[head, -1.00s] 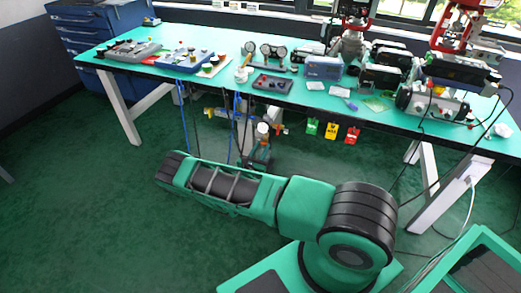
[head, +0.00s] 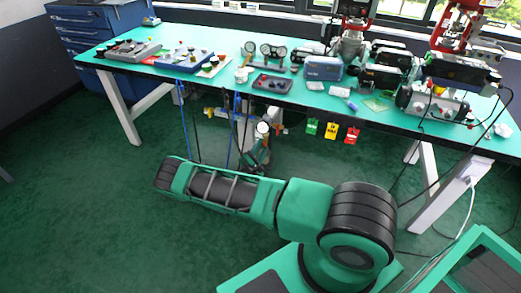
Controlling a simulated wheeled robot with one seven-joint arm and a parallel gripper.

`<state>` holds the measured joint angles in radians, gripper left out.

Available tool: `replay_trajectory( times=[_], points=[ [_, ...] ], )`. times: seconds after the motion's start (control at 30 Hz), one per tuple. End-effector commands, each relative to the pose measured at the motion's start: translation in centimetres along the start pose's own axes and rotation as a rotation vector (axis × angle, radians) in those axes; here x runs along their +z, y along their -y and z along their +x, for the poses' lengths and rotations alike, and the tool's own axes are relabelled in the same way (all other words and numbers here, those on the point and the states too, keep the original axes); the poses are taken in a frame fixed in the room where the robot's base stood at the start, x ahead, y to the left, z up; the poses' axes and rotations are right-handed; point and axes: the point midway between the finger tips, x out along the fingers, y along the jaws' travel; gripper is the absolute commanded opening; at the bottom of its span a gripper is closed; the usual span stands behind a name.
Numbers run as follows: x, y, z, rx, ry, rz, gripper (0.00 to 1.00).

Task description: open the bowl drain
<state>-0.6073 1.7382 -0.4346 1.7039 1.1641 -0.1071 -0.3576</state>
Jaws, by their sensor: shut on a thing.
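An air unit with a pale round gauge (head: 263,128) hangs under the front edge of the bench, left of the coloured tags. The bowl and its drain are too small and too covered to make out clearly. My gripper (head: 261,152) shows as a small dark shape just below the gauge, partly behind my green arm. It appears shut at the underside of the unit, where the drain would be. The exact contact is hidden.
The green-topped bench (head: 215,78) carries gauges, a tray (head: 272,83) and several devices. Blue and black hoses hang left of the air unit. Green, yellow and red tags (head: 331,129) hang to its right. The floor (head: 90,200) is clear at left.

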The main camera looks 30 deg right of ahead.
Motion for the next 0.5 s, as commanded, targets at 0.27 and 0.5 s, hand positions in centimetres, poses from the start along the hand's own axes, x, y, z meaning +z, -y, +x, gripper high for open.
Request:
replay_trajectory(
  times=[0.27,0.5],
  points=[
    [-0.08,0.19,-0.15,-0.003,-0.001,0.257,0.06],
    [-0.07,0.29,-0.16,-0.004,0.0,0.452,0.06]
  ],
)
